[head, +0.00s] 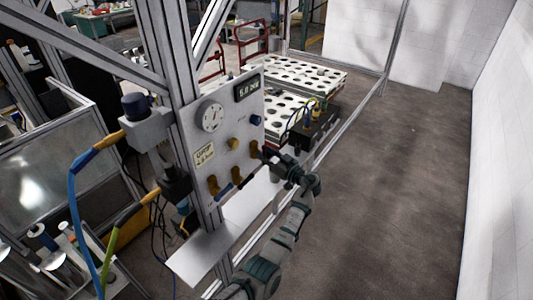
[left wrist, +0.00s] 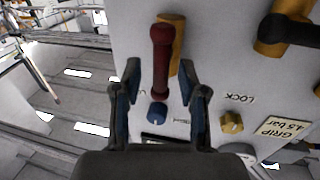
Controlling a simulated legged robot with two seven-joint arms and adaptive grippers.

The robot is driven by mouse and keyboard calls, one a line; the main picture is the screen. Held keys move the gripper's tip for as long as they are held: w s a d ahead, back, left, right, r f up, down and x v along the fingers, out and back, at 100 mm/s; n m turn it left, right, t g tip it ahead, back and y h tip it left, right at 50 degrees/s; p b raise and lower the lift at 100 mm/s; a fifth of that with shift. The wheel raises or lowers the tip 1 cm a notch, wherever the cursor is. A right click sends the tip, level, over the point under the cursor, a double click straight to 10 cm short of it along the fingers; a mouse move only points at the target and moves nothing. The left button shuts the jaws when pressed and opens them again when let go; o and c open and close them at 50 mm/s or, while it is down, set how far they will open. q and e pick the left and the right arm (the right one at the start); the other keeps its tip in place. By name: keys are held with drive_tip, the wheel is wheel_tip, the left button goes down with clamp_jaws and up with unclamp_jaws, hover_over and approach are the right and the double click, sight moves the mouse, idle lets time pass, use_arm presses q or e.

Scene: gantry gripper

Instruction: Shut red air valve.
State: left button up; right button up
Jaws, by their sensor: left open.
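The red air valve shows in the left wrist view as a dark red lever (left wrist: 161,62) on a brass body (left wrist: 174,35), fixed to a light grey panel (left wrist: 230,85). My left gripper (left wrist: 159,76) is open, with one finger on each side of the red lever. I see gaps between the fingers and the lever, and nothing is gripped. In the head view my left gripper (head: 274,158) is at the right edge of the panel (head: 228,135). The red lever cannot be made out there. My right gripper is in neither view.
Beside the red valve is another brass valve with a black lever (left wrist: 290,30). A yellow knob (left wrist: 231,122) and a blue knob (left wrist: 157,112) are close by. The panel carries a gauge (head: 210,115); a shelf (head: 215,245) juts out below. Open floor (head: 400,190) lies right.

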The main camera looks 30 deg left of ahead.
use_arm(q)
clamp_jaws()
drive_tip(key=shift+m, duration=0.3)
drive_tip(key=shift+w+d+f+m+g+h+p, duration=0.1)
drive_tip(key=shift+w+m+g+h, duration=0.35)
drive_tip(key=shift+m, duration=2.05)
drive_tip(key=shift+a+f+m+g+h+p, duration=0.1)
drive_tip(key=shift+m+g, duration=0.65)
drive_tip(key=shift+m, duration=1.75)
drive_tip(key=shift+w+d+m+g+h+p, duration=0.1)
drive_tip(key=shift+w+m+g+h, duration=0.35)
drive_tip(key=shift+m, duration=2.05)
drive_tip(key=shift+s, duration=0.2)
